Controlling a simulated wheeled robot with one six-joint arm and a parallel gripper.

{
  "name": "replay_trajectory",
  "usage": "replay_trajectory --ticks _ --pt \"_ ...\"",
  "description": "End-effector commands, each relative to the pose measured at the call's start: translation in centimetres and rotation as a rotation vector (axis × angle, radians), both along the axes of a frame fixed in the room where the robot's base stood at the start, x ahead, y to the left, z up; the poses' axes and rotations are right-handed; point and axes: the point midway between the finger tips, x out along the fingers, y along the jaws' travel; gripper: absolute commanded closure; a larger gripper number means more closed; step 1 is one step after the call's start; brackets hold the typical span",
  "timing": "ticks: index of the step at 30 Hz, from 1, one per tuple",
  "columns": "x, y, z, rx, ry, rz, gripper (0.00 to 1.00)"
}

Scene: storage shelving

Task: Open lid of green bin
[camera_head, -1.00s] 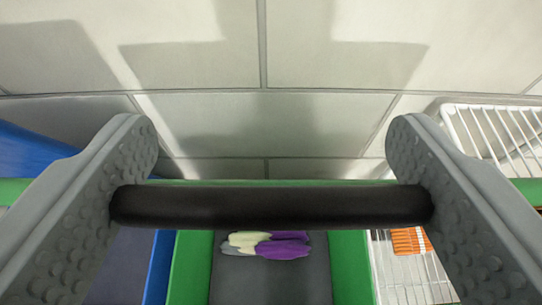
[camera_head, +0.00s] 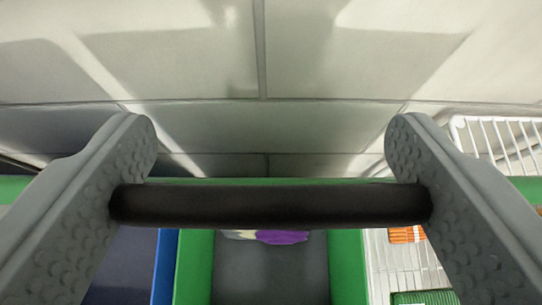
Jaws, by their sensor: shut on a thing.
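My gripper (camera_head: 270,204) has its two grey padded fingers at the left and right ends of a black handle bar (camera_head: 270,206), shut on it lengthwise. The bar lies level across the picture. A green edge (camera_head: 270,181), seemingly the lid of the green bin, shows just behind the bar and runs out past both fingers. Below is the green bin (camera_head: 348,262), with green side walls and a dark grey inside. A purple and pale yellow item (camera_head: 282,237) lies in it, partly hidden behind the bar.
A blue bin (camera_head: 166,268) stands directly left of the green bin. A white wire basket (camera_head: 400,262) is at the right, with an orange item (camera_head: 405,234) and a green item (camera_head: 425,298) in it. A pale tiled wall (camera_head: 330,60) fills the background.

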Motion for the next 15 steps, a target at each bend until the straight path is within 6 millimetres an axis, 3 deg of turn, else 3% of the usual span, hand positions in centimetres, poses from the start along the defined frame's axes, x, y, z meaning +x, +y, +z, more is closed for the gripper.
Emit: replay_trajectory --ticks 3,4,6,15 --pt "0.00 0.00 -0.10 0.000 0.001 0.000 0.63" --pt "0.00 0.00 -0.10 0.000 0.001 0.000 0.19" --pt "-0.01 0.01 -0.08 0.000 0.001 0.000 0.06" --pt "-0.08 0.00 0.07 0.000 -0.001 0.000 0.06"
